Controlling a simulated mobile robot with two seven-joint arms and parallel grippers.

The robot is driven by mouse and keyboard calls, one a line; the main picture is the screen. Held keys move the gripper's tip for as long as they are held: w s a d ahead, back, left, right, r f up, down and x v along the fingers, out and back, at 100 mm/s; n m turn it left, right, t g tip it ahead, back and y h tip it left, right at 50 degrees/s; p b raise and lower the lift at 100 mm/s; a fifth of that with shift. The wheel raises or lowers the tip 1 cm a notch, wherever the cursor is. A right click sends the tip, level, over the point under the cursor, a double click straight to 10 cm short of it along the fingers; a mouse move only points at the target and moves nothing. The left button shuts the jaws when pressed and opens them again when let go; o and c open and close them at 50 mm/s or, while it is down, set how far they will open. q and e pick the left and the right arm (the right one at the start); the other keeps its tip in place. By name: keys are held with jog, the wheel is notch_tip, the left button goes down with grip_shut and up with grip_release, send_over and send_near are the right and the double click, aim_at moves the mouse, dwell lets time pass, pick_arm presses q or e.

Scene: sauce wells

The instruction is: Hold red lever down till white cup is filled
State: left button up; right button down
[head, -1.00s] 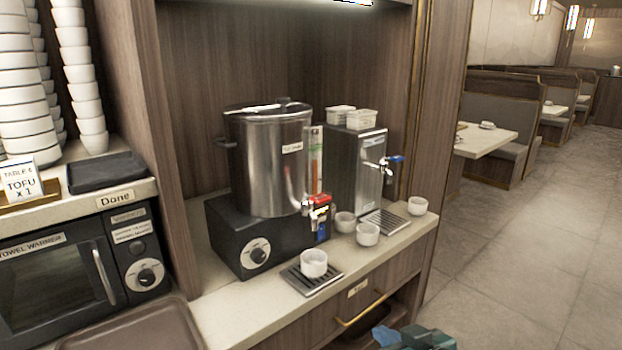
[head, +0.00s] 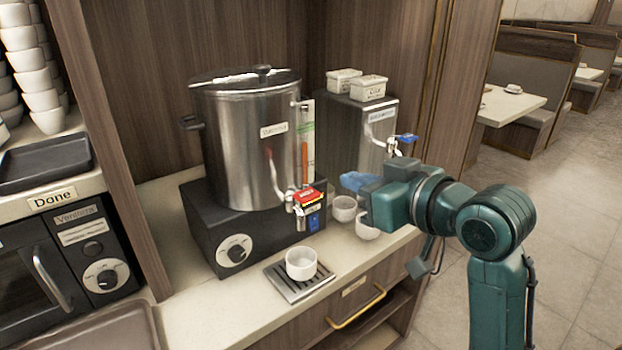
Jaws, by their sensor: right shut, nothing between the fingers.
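The red lever (head: 304,193) sits on top of the tap at the front of the large steel urn (head: 246,140). The white cup (head: 300,263) stands upright on the drip tray (head: 283,284) below that tap; its fill level cannot be made out. My right gripper (head: 354,184) is shut and empty, its blue fingertips pointing left, to the right of the red lever and apart from it. It is above the counter, in front of the smaller steel dispenser. My left gripper is not in view.
A smaller dispenser (head: 362,135) with a blue lever (head: 407,138) stands at the right. Small white cups (head: 343,208) stand behind and below my right gripper. The counter's front edge (head: 362,262) has a brass-handled drawer below. A microwave (head: 45,270) is at the left.

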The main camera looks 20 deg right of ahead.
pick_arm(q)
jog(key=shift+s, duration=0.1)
pick_arm(e)
jog(key=shift+a+r, duration=0.1)
jog(key=shift+r, duration=0.05)
jog(key=p, duration=0.1)
send_over(300, 194)
jog(key=s+d, duration=0.2)
notch_tip(300, 194, down, 2)
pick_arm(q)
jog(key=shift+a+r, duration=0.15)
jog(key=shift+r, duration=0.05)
pick_arm(e)
jog(key=shift+s+d+f, duration=0.1)
jog(key=shift+s+f, duration=0.05)
jog(key=shift+f, duration=1)
jog(key=shift+s+d+f, duration=0.1)
jog(key=shift+f, duration=1.05)
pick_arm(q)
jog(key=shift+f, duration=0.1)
